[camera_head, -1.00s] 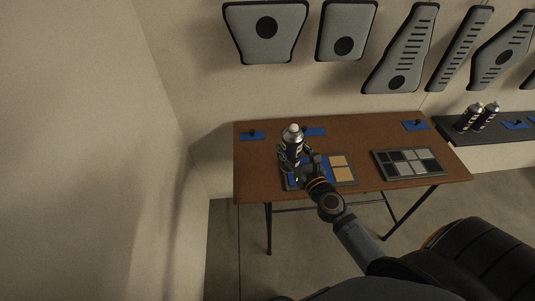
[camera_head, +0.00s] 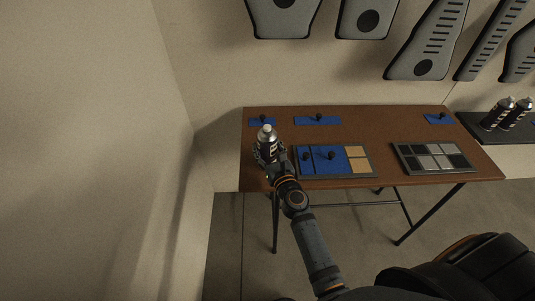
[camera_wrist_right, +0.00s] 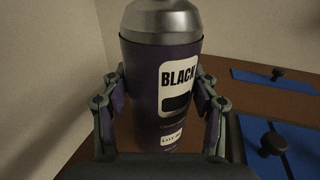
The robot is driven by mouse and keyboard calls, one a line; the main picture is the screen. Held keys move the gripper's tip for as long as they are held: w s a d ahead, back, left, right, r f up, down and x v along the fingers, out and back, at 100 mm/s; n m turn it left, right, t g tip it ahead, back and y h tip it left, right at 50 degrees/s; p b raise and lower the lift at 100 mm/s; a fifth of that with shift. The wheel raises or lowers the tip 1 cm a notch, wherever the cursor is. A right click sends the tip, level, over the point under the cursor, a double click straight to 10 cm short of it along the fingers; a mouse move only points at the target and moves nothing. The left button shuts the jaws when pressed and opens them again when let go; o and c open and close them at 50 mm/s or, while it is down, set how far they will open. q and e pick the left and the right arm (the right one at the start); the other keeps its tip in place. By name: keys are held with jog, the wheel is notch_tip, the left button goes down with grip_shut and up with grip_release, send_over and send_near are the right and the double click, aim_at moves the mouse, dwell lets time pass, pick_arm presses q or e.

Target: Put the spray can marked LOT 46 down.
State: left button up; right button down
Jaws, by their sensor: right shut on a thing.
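The spray can (camera_head: 267,148) is dark with a silver top and stands upright in my right gripper (camera_head: 271,165), near the left end of the brown table. In the right wrist view the can (camera_wrist_right: 165,85) has a white label reading BLACK and a small lot tag whose number is hard to read. The fingers of the right gripper (camera_wrist_right: 160,110) close on both sides of it. I cannot tell whether the can's base touches the table (camera_head: 400,125). My left gripper is not in view.
A tray (camera_head: 372,174) with blue pieces with black knobs and tan squares lies right of the can. A tray of grey and black swatches (camera_head: 432,158) is farther right. Blue pieces (camera_head: 317,120) lie along the back edge.

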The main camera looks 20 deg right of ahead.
jog(key=shift+f, duration=0.2)
jog(key=shift+c, duration=1.8)
grip_release()
